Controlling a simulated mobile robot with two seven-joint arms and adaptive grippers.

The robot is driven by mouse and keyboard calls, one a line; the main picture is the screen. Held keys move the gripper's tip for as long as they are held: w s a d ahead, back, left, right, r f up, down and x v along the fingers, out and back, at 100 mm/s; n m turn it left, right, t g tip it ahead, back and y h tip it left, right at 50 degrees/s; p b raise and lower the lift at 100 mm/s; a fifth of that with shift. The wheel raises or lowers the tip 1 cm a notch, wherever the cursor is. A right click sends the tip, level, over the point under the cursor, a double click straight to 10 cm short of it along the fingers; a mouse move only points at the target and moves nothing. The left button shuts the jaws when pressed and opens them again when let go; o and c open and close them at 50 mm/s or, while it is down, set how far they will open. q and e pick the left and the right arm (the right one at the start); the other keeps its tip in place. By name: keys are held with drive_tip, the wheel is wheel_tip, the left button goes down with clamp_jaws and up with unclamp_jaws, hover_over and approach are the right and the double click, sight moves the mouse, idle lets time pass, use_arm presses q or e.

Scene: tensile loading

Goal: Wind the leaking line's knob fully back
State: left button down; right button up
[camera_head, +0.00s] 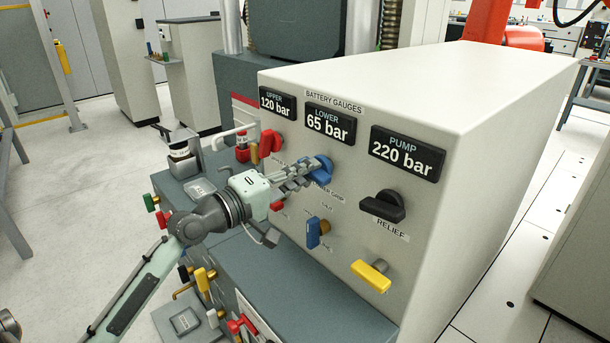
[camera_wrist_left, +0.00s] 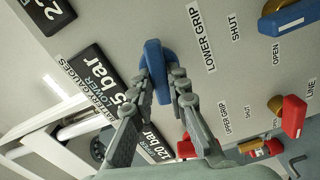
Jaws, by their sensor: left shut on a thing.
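The blue knob (camera_head: 324,167) labelled LOWER GRIP sits on the grey panel below the LOWER gauge (camera_head: 330,123), which reads 65 bar. The UPPER gauge (camera_head: 277,103) reads 120 bar and the PUMP gauge (camera_head: 407,153) reads 220 bar. My left gripper (camera_head: 311,170) reaches in from the left and is shut on the blue knob. In the left wrist view the blue knob (camera_wrist_left: 155,58) stands between the two fingers (camera_wrist_left: 165,82). The fingers partly hide it. My right gripper is out of view.
A black RELIEF knob (camera_head: 384,206) is right of the blue knob. Below are a blue lever (camera_head: 313,233), a yellow lever (camera_head: 371,274) and a red lever (camera_head: 277,206), partly behind my gripper. A grey ledge (camera_head: 320,309) juts out under the panel.

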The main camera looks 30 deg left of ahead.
use_arm(q)
drive_tip(key=shift+d+r+m+p, duration=0.1)
drive_tip(key=shift+m+p, duration=0.6)
drive_tip(key=shift+m, duration=3.15)
drive_tip(key=shift+d+m+p, duration=0.1)
drive_tip(key=shift+m+p, duration=0.55)
drive_tip(key=shift+m, duration=3.2)
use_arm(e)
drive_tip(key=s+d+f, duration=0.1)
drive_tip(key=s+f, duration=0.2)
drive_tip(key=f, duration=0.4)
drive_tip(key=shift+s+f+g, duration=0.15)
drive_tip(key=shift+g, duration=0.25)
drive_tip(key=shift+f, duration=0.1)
use_arm(q)
drive_tip(key=c, duration=1.5)
unclamp_jaws()
drive_tip(key=shift+s, duration=0.1)
